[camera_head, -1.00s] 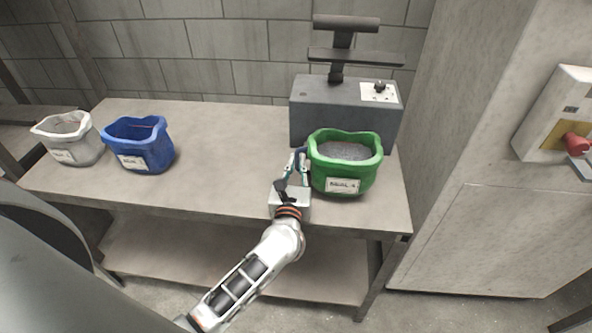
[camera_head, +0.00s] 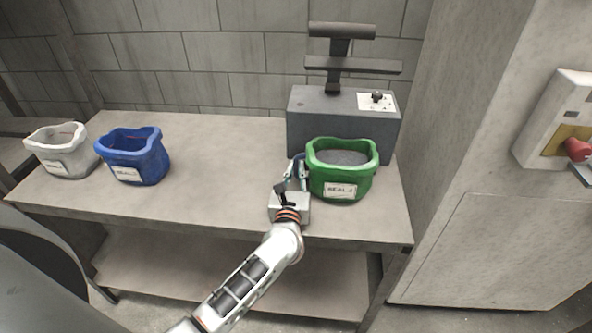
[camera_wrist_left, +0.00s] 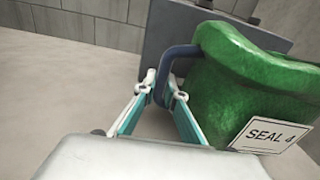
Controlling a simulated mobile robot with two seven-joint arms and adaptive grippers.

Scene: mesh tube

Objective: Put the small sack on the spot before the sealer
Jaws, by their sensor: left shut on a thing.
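A green sack (camera_head: 342,183) with an open top, grey grains inside and a white "SEAL 4" label stands upright in front of the sealer (camera_head: 335,112), at the right end of the table. My left gripper (camera_head: 297,168) is at the sack's left side. In the left wrist view its fingers (camera_wrist_left: 161,88) are shut on the dark blue handle loop (camera_wrist_left: 178,52) of the green sack (camera_wrist_left: 235,85). Whether the sack's base touches the table is hard to tell. My right gripper is not in view.
A blue sack (camera_head: 135,158) and a white sack (camera_head: 60,152) stand on the left part of the table (camera_head: 215,150). The middle of the table is clear. A grey cabinet with a red knob (camera_head: 577,150) stands at the right.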

